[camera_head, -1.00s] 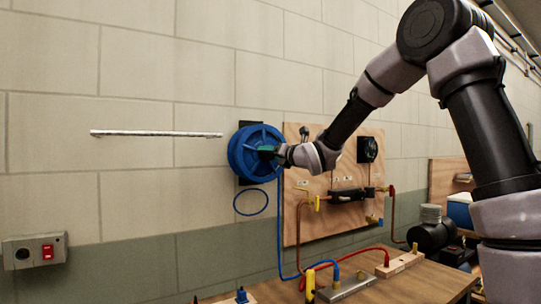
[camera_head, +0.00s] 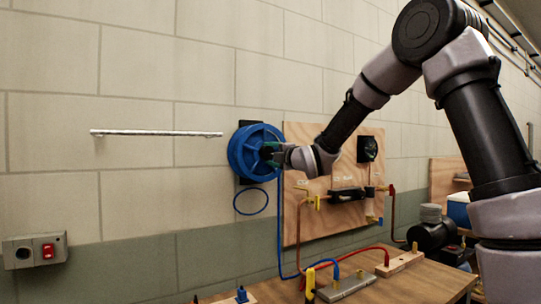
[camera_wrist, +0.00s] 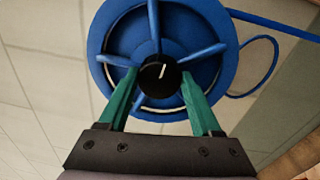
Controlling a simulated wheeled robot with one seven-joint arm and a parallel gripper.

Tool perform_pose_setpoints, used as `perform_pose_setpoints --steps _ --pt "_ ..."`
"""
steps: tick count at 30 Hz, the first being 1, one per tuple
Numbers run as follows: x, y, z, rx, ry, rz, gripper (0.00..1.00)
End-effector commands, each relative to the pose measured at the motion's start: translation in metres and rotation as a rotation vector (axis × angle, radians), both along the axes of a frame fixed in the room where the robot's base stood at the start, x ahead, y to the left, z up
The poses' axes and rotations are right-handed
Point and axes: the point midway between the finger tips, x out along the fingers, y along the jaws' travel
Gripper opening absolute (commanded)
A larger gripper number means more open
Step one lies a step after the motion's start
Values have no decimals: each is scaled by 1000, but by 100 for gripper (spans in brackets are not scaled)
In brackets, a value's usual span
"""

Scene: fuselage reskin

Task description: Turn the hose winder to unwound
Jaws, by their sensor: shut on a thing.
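The hose winder (camera_head: 243,151) is a blue spoked reel on the wall, left of the wooden panel. It also fills the top of the wrist view (camera_wrist: 103,48). A black knob (camera_wrist: 160,75) with a white line sits at its hub; the line is nearly upright, leaning slightly right in that view. My gripper (camera_head: 271,152) is at the hub, its green fingers (camera_wrist: 159,80) on either side of the knob, shut on it. In the head view my gripper hides the knob.
A blue hose loop (camera_head: 251,214) hangs below the reel, and a blue hose runs down to the bench (camera_head: 415,283). The wooden panel (camera_head: 300,225) with pipes and valves stands close on the right. A silver rod (camera_head: 155,133) is on the wall left. The wall between is clear.

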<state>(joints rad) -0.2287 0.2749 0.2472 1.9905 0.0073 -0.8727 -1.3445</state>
Motion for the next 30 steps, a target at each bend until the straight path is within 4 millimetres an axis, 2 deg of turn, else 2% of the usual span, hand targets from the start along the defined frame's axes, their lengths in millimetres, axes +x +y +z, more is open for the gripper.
perform_pose_setpoints --steps 30 --pt "-1 1 -2 801 542 -3 10"
